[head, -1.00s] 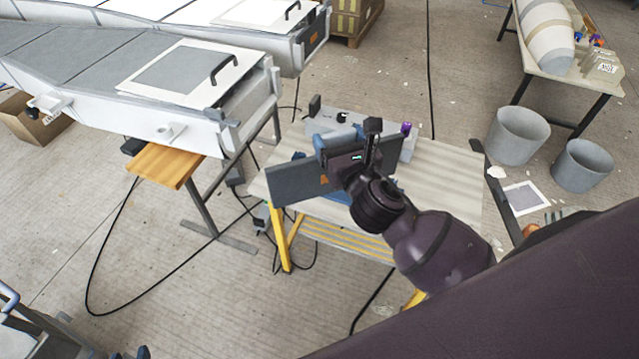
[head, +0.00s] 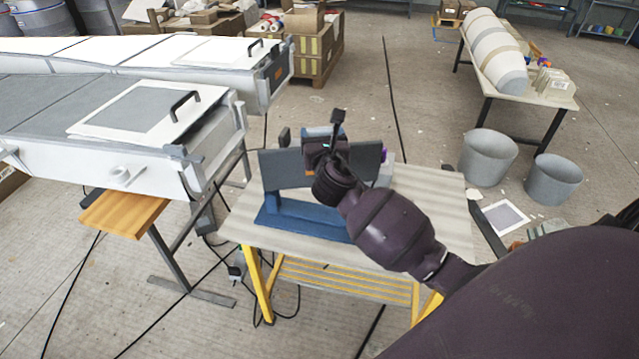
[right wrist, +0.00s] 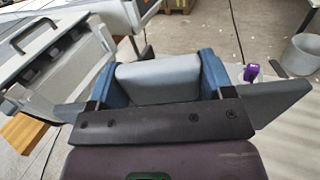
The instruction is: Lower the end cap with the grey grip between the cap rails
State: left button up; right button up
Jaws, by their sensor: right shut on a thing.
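The end cap (head: 283,170) is a dark grey flat panel, hanging upright over the bench's blue stand (head: 300,220); I cannot tell the gap below it. My right gripper (head: 322,138) is above it. In the right wrist view its blue fingers are shut on the grey grip (right wrist: 157,82), and the cap (right wrist: 278,103) spreads out to both sides. The near mould (head: 80,170) is at the left; its right end (head: 215,140) has light upright edges that look like the cap rails (head: 240,112), with a dark gap between. The cap is apart from them, to their right. My left gripper is out of view.
The bench (head: 430,215) has yellow legs. A wooden board (head: 122,213) juts from under the near mould. A second mould (head: 190,60) with an orange-marked end stands behind. Cables cross the floor. Two grey bins (head: 487,158) stand at the right.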

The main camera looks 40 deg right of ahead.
notch_tip(320, 180, down, 6)
jog(key=shift+r+b, duration=0.2)
jog(key=shift+b, duration=0.55)
jog(key=shift+f+b, duration=0.3)
jog(key=shift+f, duration=0.45)
notch_tip(320, 180, down, 4)
jog(key=shift+f+b, duration=0.15)
jog(key=shift+b, duration=0.65)
jog(key=shift+f, duration=0.6)
jog(key=o, duration=1.1)
jog(key=shift+o, duration=1.2)
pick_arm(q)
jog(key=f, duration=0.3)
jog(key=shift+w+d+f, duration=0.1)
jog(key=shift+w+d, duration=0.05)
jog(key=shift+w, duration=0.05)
pick_arm(e)
jog(key=shift+o, duration=0.3)
